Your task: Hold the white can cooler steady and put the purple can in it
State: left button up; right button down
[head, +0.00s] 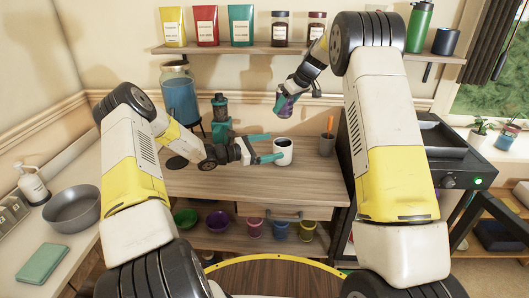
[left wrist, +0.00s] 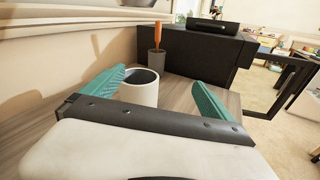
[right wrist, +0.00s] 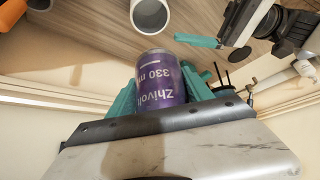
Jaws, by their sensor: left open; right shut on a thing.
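The white can cooler (head: 283,152) stands upright on the wooden table. Its open, dark inside shows in the left wrist view (left wrist: 139,90) and the right wrist view (right wrist: 150,17). My left gripper (head: 276,147) is open just left of the cooler. In the left wrist view the cooler is ahead between the two teal fingers, closer to the left finger; I cannot tell whether it touches. My right gripper (head: 285,101) is shut on the purple can (right wrist: 162,80), holding it above table height, behind the cooler in the head view.
A grey cup with an orange-handled tool (head: 327,143) stands right of the cooler, beside a black appliance (head: 440,150). A coffee maker (head: 220,118) and a blue dispenser (head: 180,98) stand at the back left. The front of the table (head: 250,188) is clear.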

aim_at(290, 142)
pick_arm(q)
jog(key=f+n, duration=0.1)
jog(key=w+a+f+n+t, duration=0.2)
jog(key=shift+w+f, duration=0.1)
jog(key=shift+f, duration=0.2)
jog(key=shift+w+d+f, duration=0.1)
jog(key=shift+w, duration=0.05)
jog(key=x, duration=1.1)
jog(key=shift+w+d+f, duration=0.1)
jog(key=shift+w+d, duration=0.1)
jog(key=shift+w, duration=0.1)
jog(key=c, duration=1.8)
